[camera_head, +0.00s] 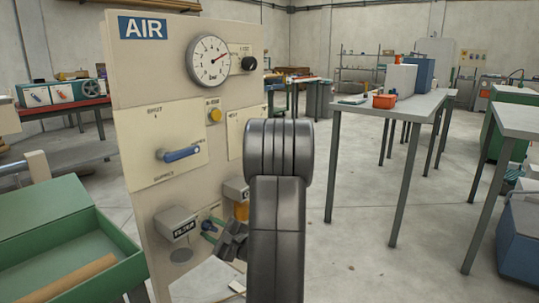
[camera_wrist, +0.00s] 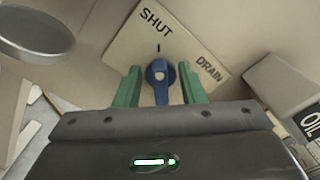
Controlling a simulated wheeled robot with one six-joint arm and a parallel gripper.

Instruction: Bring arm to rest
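My arm (camera_head: 275,215) is in front of the AIR panel (camera_head: 135,95) in the head view, bent down toward the panel's lower part. My gripper (camera_wrist: 160,85) has two green fingers on either side of a small blue drain knob (camera_wrist: 161,72) in the wrist view. Narrow gaps show between fingers and knob, so the gripper looks open around it. The knob is on a cream plate (camera_wrist: 125,48) marked SHUT and DRAIN, below a tick mark by SHUT. The gripper and knob are partly hidden by my arm in the head view.
A pressure gauge (camera_head: 209,61), a blue lever (camera_head: 181,154), a yellow button (camera_head: 215,115) and a FILTER housing (camera_head: 176,224) stand out from the panel. A green tray (camera_head: 66,246) is at lower left. A grey table (camera_head: 420,105) is at right, with open floor between.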

